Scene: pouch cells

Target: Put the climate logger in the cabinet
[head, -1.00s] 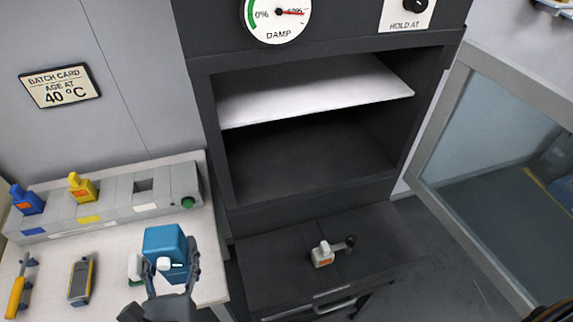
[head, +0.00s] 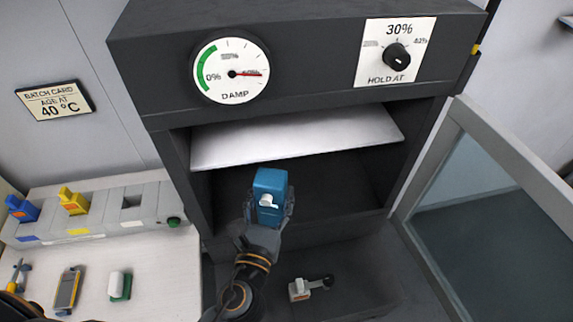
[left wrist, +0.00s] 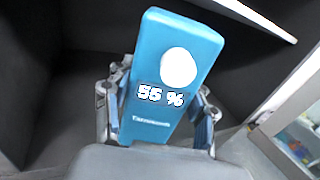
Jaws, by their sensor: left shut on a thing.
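The climate logger (head: 269,190) is a blue box with a white round spot. In the left wrist view the logger (left wrist: 165,75) reads "55 %". My left gripper (head: 269,205) is shut on it, with a finger on each side, also seen in the left wrist view (left wrist: 157,108). The logger is held roughly upright, slightly tilted, in front of the dark cabinet (head: 180,165) opening, below the white shelf (head: 300,135). I cannot tell whether it is past the front edge. My right gripper is not in view.
The glass cabinet door (head: 490,200) stands open at right. A dial marked DAMP (head: 231,70) and a HOLD AT knob (head: 397,56) sit above. A small latch-like part (head: 308,288) is below the opening. The left bench (head: 150,260) holds several tools. The white shelf is empty.

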